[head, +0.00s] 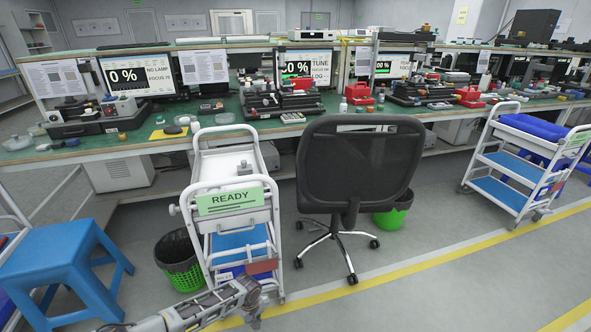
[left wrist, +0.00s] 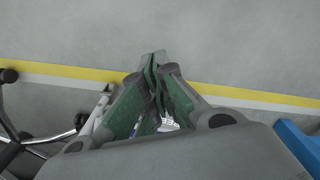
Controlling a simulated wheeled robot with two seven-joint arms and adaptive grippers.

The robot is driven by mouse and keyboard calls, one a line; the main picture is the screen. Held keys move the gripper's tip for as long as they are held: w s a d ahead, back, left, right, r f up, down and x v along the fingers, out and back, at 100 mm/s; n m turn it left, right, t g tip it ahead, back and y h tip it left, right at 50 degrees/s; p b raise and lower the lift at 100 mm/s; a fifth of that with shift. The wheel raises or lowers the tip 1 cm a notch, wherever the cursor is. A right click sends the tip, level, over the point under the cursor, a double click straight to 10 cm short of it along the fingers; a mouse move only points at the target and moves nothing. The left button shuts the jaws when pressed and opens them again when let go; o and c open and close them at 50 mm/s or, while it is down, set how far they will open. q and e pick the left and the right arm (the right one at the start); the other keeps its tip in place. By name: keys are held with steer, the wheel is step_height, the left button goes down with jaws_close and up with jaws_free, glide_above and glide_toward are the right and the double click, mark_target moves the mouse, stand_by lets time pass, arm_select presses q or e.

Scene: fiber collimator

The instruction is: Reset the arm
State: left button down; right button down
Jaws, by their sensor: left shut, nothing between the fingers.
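My left arm comes in from the lower left of the head view. My left gripper (head: 255,318) hangs low at the bottom edge, in front of the white READY cart (head: 231,199). In the left wrist view the left gripper (left wrist: 155,62) points over the grey floor, its green-lined fingers closed together with nothing between them. My right arm and gripper do not show in either view.
A black office chair (head: 358,165) stands right of the cart. A blue stool (head: 60,258) and a green bin (head: 180,262) stand to its left. A long green workbench (head: 215,118) runs behind. Open floor with a yellow line (head: 420,266) lies right of the gripper.

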arm_select(q)
steer(key=shift+m, duration=0.4)
